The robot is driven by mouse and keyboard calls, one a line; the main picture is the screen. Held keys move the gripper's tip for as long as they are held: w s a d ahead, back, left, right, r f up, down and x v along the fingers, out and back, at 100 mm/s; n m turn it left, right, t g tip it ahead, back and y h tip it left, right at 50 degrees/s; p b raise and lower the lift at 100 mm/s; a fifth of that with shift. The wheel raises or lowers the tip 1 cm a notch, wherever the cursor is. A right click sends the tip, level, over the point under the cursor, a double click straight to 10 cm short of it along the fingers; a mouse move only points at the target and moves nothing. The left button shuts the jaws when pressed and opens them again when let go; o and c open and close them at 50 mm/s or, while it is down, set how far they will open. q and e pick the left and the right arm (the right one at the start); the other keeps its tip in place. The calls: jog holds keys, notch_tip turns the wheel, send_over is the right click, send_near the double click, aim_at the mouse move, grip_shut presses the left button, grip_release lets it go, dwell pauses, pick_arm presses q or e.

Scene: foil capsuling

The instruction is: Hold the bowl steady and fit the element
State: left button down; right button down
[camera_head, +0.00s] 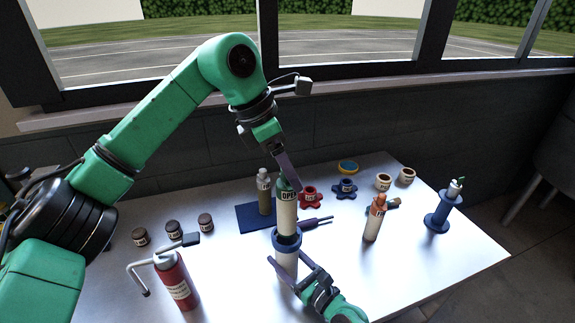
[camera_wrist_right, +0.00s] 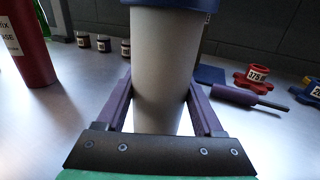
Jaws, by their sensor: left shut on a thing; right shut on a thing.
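The bowl (camera_head: 285,264) is a pale upright cylinder with a blue collar (camera_head: 287,242) at the front middle of the table. My right gripper (camera_head: 295,262) is shut around its body; the right wrist view shows the bowl (camera_wrist_right: 165,75) between two purple fingers (camera_wrist_right: 160,112). The element (camera_head: 287,217), a cream cylinder with a label reading "OPE" and a green top, stands upright directly above the collar, in line with it. Its lower end meets the collar; how deep it sits inside cannot be told. My left gripper (camera_head: 288,178) is shut on its top from above.
A red canister (camera_head: 176,282) stands at front left, with several small dark jars (camera_head: 173,229) behind it. A bottle (camera_head: 264,192) stands on a blue mat (camera_head: 247,218). An orange-topped bottle (camera_head: 374,220) and a blue spool stand (camera_head: 437,218) are to the right. The right front is clear.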

aim_at(287, 225)
pick_arm(q)
jog(key=shift+f, duration=7.9)
jog(key=shift+r, duration=0.1)
